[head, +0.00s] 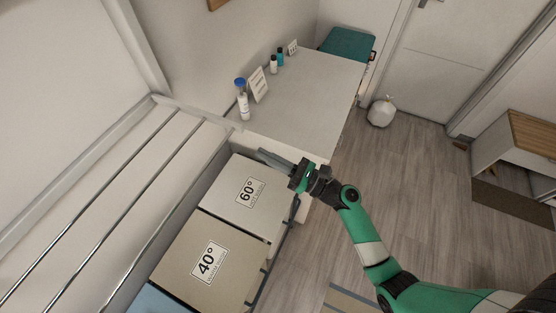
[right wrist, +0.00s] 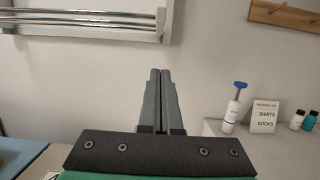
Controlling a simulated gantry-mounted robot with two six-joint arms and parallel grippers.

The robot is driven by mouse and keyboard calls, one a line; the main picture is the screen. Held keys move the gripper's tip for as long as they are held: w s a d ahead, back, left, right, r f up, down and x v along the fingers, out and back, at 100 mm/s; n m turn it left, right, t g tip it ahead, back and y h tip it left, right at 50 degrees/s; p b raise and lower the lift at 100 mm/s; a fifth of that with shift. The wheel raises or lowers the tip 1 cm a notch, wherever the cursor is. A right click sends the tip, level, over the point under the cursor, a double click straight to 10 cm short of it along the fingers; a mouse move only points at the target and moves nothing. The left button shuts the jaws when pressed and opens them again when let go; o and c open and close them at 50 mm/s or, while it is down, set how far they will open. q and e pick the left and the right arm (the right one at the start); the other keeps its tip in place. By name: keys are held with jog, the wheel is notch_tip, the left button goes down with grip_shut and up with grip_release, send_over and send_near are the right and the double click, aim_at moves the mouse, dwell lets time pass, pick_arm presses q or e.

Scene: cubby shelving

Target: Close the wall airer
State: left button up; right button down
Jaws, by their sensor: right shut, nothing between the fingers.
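The wall airer (head: 195,113) runs along the left of the head view, a pale frame with several metal rails, folded out from the wall above the laundry bins. Its end also shows at the top left of the right wrist view (right wrist: 164,24). My right gripper (head: 262,154) is shut and empty, its fingertips (right wrist: 158,72) together. In the head view it shows to the right of the airer's end, over the bin end and counter. No contact with the airer shows. My left gripper is not in view.
Bins marked 60° (head: 275,215) and 40° (head: 180,255) show below the airer. A white counter (head: 315,95) holds a pump bottle (head: 243,105), a sign (head: 259,84) and small bottles. A wooden peg rail (right wrist: 285,14) is on the wall. The floor (head: 425,180) at right is mostly clear.

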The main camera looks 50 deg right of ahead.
jog(key=w+a+r+p, duration=0.1)
jog(key=w+r+p, duration=0.1)
jog(key=w+r, duration=0.2)
jog(key=shift+w+r, duration=0.15)
jog(key=shift+r, duration=0.4)
jog(key=shift+a, duration=0.1)
